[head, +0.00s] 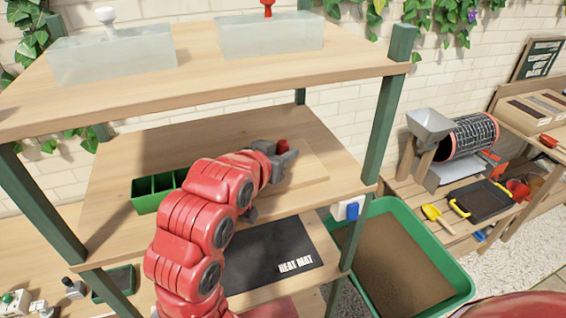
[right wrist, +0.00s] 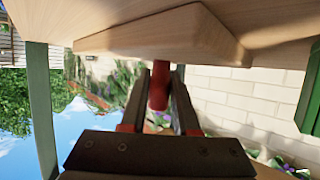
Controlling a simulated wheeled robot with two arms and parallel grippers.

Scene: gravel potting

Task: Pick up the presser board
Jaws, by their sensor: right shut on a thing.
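The presser board (head: 316,172) is a flat pale wooden board with a red knob handle. It is at the right part of the middle shelf and appears to lie flat on it. My right gripper (head: 284,155) is at the handle, above the board. In the right wrist view, which is upside down, the board (right wrist: 165,38) shows with its red handle between the fingers of my right gripper (right wrist: 160,95). The fingers are shut on the handle. My red arm hides part of the board's near side in the head view. My left gripper is not in view.
A green compartment tray (head: 145,195) stands left on the middle shelf (head: 120,240). Green posts (head: 385,120) and the upper shelf (head: 220,85), with two clear covers, frame the space. A black heat mat (head: 270,255) lies below. A green soil tub (head: 455,285) stands right.

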